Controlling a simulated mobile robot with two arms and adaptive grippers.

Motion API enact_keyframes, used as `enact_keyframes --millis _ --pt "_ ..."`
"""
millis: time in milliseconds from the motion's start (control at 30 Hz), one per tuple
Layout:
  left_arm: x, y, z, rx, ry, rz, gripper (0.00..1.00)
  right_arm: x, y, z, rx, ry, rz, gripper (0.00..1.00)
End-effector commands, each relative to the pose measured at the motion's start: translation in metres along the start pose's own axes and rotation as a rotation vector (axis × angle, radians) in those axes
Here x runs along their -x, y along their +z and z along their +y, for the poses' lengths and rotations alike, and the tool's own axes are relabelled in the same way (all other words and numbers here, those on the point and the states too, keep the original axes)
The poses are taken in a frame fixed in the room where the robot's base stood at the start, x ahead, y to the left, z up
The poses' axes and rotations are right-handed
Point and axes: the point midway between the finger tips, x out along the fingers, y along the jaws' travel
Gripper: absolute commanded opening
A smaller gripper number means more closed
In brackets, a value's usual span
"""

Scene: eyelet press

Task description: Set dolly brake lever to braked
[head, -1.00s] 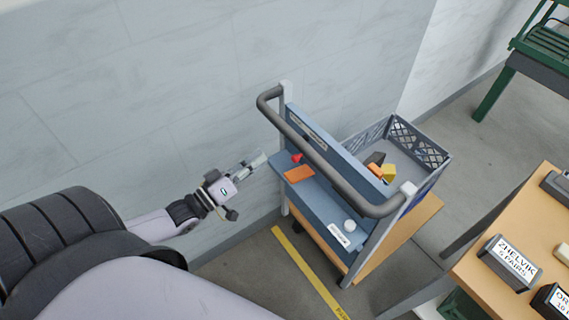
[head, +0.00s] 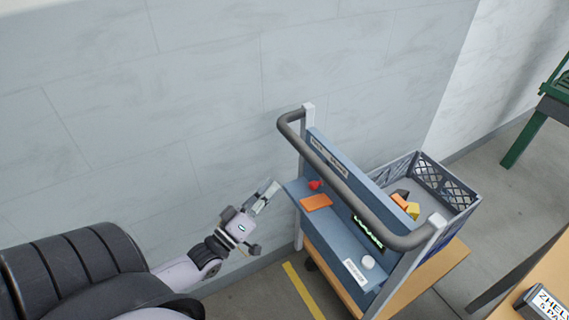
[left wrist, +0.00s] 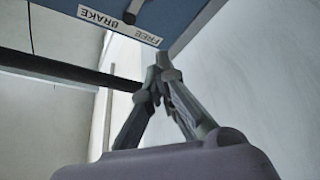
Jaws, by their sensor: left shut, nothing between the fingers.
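The dolly (head: 345,252) stands by the wall with a blue panel and shelf under its grey push handle (head: 350,185). A red knob (head: 316,184) sits at the left of the shelf beside an orange piece (head: 316,202). In the left wrist view a dark lever (left wrist: 132,12) shows at the top edge, by a label (left wrist: 120,22) reading FREE and BRAKE; its full position is cut off. My left gripper (head: 268,190) is shut and empty, just left of the shelf's left end, apart from the red knob. Its fingertips (left wrist: 160,72) lie below the label in the wrist view.
A grey crate (head: 463,192) with several small blocks stands on the dolly behind the panel. A white round knob (head: 368,262) is at the shelf's right. A wooden table (head: 505,302) stands at lower right. The wall (head: 200,80) is close behind my left gripper.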

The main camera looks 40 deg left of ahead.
Motion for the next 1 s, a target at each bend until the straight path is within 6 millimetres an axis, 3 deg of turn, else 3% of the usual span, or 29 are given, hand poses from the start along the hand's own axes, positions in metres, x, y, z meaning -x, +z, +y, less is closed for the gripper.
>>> enact_keyframes --millis 467,700,1000 --pt "-0.092 -0.001 0.001 0.0 0.002 0.002 0.0 0.01 0.001 0.009 0.005 0.01 -0.002 0.65" --pt "-0.08 0.031 -0.001 0.002 -0.003 -0.002 0.0 0.01 0.001 0.01 0.005 0.011 -0.003 0.65" --pt "-0.077 0.038 0.0 0.0 0.0 -0.001 0.0 0.01 0.001 0.009 0.005 0.011 -0.003 0.65"
